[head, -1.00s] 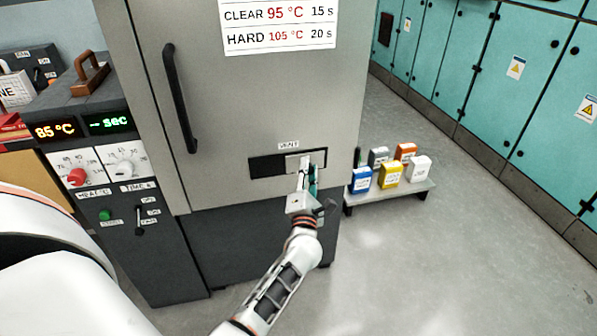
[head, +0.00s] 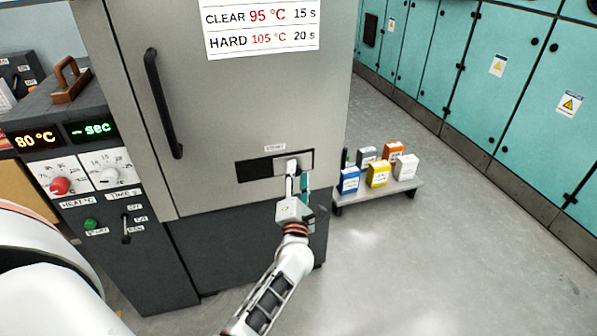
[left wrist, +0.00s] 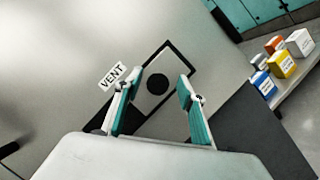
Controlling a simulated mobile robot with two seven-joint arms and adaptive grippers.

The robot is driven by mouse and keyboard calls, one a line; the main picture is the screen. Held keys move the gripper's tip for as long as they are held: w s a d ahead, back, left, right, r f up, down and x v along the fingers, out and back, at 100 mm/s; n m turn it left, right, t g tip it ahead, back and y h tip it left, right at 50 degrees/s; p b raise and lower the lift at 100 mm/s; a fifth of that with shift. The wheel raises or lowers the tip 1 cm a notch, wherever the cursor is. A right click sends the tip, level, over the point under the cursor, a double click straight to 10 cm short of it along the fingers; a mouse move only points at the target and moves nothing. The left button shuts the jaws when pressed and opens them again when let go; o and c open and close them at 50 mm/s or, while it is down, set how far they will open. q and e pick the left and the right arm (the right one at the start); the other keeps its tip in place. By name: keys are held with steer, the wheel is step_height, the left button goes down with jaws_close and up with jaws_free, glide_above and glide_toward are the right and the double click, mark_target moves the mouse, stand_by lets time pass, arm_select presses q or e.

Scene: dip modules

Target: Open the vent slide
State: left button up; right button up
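The vent slide (head: 306,160) is a light grey plate at the right part of a black slot (head: 253,170) low on the grey cabinet door, below the small VENT label (head: 275,147). The left part of the slot shows dark. My left gripper (head: 291,178) is at the plate and covers part of it. In the left wrist view the gripper (left wrist: 156,96) is open, its two teal-padded fingers well apart. A dark round spot (left wrist: 157,84) on the plate shows between them. Whether the fingers touch the plate I cannot tell. My right gripper is not in view.
A black door handle (head: 163,103) stands out left of the slot. A control panel with a red knob (head: 60,186) is further left. A low grey bench (head: 405,186) with several coloured boxes stands right of the cabinet. The floor to the right is clear.

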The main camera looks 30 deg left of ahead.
arm_select(q)
steer(key=v, duration=1)
steer(key=shift+d, duration=0.2)
steer(key=shift+s, duration=0.1)
steer(key=s+d+m+h+p, duration=0.6)
steer(key=s+d+m+h, duration=0.4)
steer(key=m, duration=1)
steer(key=s+d+f+m+g+h+p, duration=0.1)
steer(key=s+f+m+g+p, duration=0.1)
steer(key=s+m, duration=0.5)
steer(key=s+d+f+m+g+h+p, duration=0.1)
steer(key=s+f+m+g, duration=0.4)
steer(key=s, duration=0.7)
step_height(320, 180, down, 3)
steer(key=d+m+p, duration=0.1)
steer(key=m+p, duration=0.1)
steer(key=shift+d+r+m+h, duration=0.2)
steer(key=shift+m+h, duration=0.2)
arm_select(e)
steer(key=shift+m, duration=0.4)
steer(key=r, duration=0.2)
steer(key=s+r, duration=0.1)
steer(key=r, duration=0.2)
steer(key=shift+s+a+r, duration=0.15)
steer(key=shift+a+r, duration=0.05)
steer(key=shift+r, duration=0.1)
